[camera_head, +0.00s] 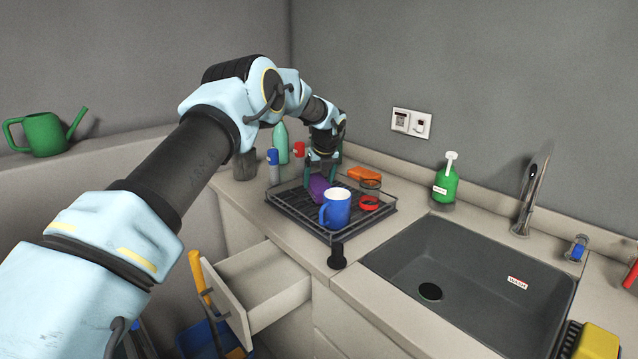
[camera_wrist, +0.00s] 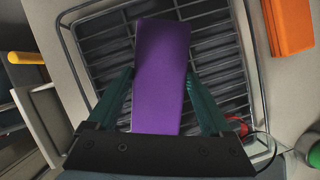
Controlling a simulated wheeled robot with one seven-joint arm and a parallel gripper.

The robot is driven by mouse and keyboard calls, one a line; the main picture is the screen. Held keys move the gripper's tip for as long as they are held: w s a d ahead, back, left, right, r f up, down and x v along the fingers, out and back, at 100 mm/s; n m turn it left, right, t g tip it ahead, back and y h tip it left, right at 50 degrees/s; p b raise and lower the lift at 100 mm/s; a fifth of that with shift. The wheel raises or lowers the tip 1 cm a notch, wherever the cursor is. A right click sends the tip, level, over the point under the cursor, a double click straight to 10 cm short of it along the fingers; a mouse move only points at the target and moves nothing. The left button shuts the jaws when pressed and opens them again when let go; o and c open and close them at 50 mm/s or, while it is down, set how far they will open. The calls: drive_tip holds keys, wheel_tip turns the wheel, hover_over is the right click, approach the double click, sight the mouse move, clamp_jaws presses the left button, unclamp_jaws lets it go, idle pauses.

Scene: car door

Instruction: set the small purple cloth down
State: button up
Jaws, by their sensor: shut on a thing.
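The small purple cloth (camera_head: 318,188) is at the dark wire drying rack (camera_head: 302,225), toward its back left. In the wrist view the cloth (camera_wrist: 160,75) looks like a flat purple strip, with the rack (camera_wrist: 106,61) behind it. My gripper (camera_head: 322,172) is shut on the cloth, and in the wrist view its green fingers (camera_wrist: 160,95) lie on both sides of it. The cloth is over the rack's slats; whether it touches them I cannot tell.
A blue mug (camera_head: 336,210) and a red ring-shaped item (camera_head: 369,203) stand in the rack. An orange block (camera_head: 364,175) lies behind it. Bottles (camera_head: 281,143) stand behind left. A grey sink (camera_head: 470,280) is to the right. An open drawer (camera_head: 262,285) juts out below.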

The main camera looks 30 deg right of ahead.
drive_tip(key=shift+f, duration=0.95)
drive_tip(key=shift+f, duration=0.2)
drive_tip(key=o, duration=1)
drive_tip(key=shift+c, duration=0.2)
